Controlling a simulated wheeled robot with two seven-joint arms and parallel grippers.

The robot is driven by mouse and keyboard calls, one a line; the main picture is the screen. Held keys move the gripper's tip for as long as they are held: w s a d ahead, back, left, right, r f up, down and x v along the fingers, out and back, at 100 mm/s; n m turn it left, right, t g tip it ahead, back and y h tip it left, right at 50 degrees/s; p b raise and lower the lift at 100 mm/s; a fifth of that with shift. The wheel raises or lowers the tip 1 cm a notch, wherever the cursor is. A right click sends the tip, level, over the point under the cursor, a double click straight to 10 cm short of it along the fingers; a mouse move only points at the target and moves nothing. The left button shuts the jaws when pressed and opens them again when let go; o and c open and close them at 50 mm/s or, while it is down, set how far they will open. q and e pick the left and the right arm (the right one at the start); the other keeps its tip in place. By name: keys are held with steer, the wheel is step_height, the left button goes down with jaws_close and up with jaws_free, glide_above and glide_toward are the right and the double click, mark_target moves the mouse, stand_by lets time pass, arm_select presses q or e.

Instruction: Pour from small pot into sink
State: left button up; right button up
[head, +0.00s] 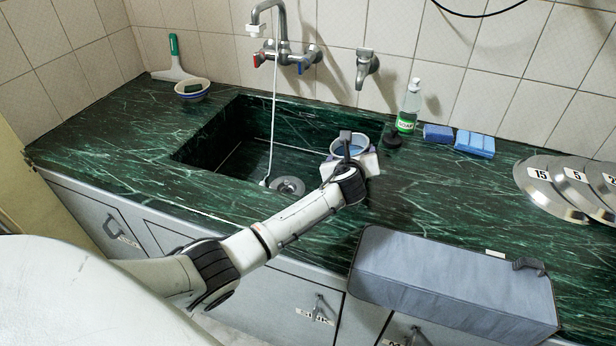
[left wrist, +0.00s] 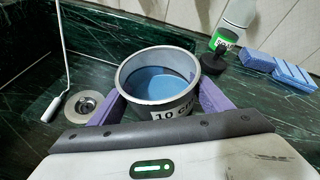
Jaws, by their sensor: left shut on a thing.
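The small pot (left wrist: 152,91) is a grey metal pot with blue liquid inside and a label reading "10" on its side. My left gripper (head: 350,157) is shut on it, with purple fingers on either side of the pot in the left wrist view. The pot looks upright in the head view (head: 347,142), at the right edge of the sink. The sink (head: 238,160) is a dark green marble basin to the left of the pot, with a round drain (head: 288,186). I cannot tell whether the pot touches the counter. My right gripper is not in view.
A white hose (head: 272,120) hangs from the wall faucet (head: 283,45) into the sink. A soap bottle (head: 409,107), a black stopper (head: 392,139) and blue sponges (head: 474,143) stand right of the pot. Metal lids (head: 546,185) and a grey box (head: 453,283) lie further right.

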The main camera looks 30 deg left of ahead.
mark_target(335, 144)
arm_select(q)
steer(key=shift+s+a+f, duration=0.1)
steer(key=shift+a+f, duration=0.15)
steer(key=shift+f, duration=0.1)
steer(key=shift+a+r+n, duration=0.1)
steer(key=shift+r+n, duration=0.05)
steer(key=shift+n, duration=0.25)
steer(key=shift+s+b, duration=0.1)
steer(key=shift+b, duration=0.2)
steer(key=shift+s+a+f+n+h+b, duration=0.15)
steer(key=shift+a+f+n+h+b, duration=0.15)
steer(key=shift+a+h+b, duration=0.15)
steer(key=shift+s+a+r+n+t+h, duration=0.35)
steer(key=shift+a+r+n+t, duration=0.15)
steer(key=shift+a+r+n, duration=0.15)
steer(key=shift+a+r+n+h+b, duration=0.25)
steer(key=shift+r+n+h+b, duration=0.15)
steer(key=shift+b, duration=0.25)
stand_by(0.6)
steer(key=shift+s+a+r+n+t+h+b, duration=0.15)
steer(key=shift+r+n+t+h+b, duration=0.2)
steer(key=shift+n+t+b, duration=0.25)
stand_by(0.8)
steer(key=shift+a+r+n+b, duration=0.15)
steer(key=shift+r+n+b, duration=0.15)
steer(key=shift+n+b, duration=0.45)
steer(key=shift+s+a+r+t+h+b, duration=0.1)
steer(key=shift+r+t+h+b, duration=0.2)
steer(key=shift+b, duration=0.4)
